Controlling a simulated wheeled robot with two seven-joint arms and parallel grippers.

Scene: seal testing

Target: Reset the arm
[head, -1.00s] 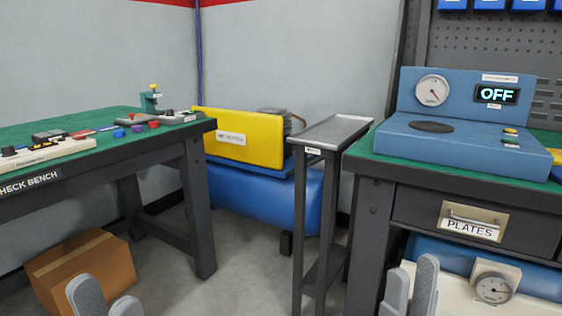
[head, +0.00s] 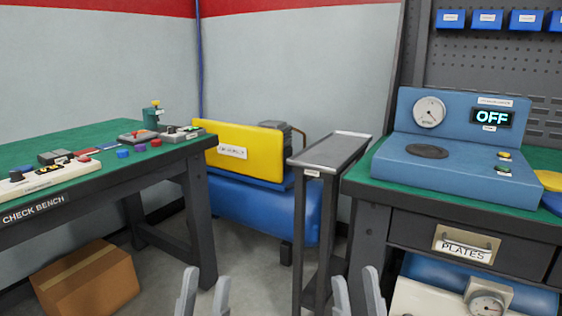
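My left gripper (head: 204,293) shows at the bottom edge, left of the middle. Its two grey fingers stand apart with only floor between them, so it is open and empty. My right gripper (head: 357,294) shows at the bottom edge, right of the middle, in front of the narrow stand and the right bench. Its two grey fingers are also apart with nothing between them. Both arms behind the fingers are out of view below the picture. Neither gripper touches anything that I can see.
The check bench (head: 100,190) stands left with small parts on its green top; a cardboard box (head: 88,282) lies below. A yellow-and-blue compressor (head: 262,212) and narrow stand (head: 325,152) are at the middle. The right bench (head: 362,198) carries a blue tester (head: 450,180) reading OFF.

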